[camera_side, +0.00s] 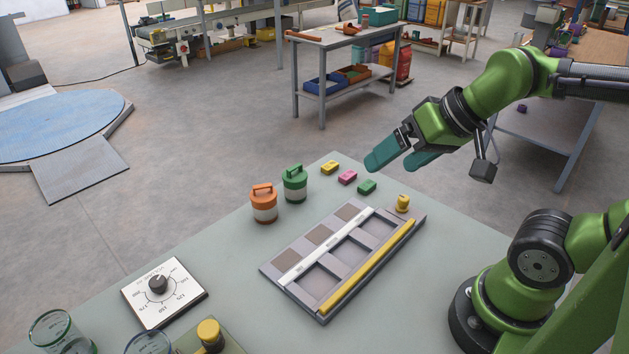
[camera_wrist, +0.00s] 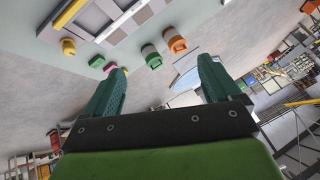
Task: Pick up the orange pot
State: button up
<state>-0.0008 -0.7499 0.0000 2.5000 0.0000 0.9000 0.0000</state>
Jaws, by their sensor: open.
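The orange pot (camera_side: 264,204) stands upright on the work table, with an orange lid and handle and a pale lower band. A similar green pot (camera_side: 295,184) stands just behind it to the right. In the wrist view the orange pot (camera_wrist: 175,41) is at the upper middle, beside the green pot (camera_wrist: 151,56). My gripper (camera_side: 392,158) is open and empty, in the air above the far right of the table, well apart from the orange pot. In the wrist view its two teal fingers (camera_wrist: 160,84) are spread wide.
Yellow, pink and green blocks (camera_side: 347,177) lie right of the pots. A grey tray (camera_side: 291,290) with recesses and a yellow bar lies in front. A dial plate (camera_side: 176,298), glass jars (camera_side: 60,335) and a yellow knob (camera_side: 209,333) are at the front left.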

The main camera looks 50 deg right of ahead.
jog(key=m+g+h, duration=0.2)
jog(key=g, duration=0.5)
send_over(263, 186)
jog(key=shift+f, duration=2.1)
notch_tip(263, 186, down, 11)
jog(key=shift+s+d+f, duration=0.1)
jog(key=shift+s, duration=0.05)
jog(key=shift+f, duration=2.55)
jog(key=c, duration=1)
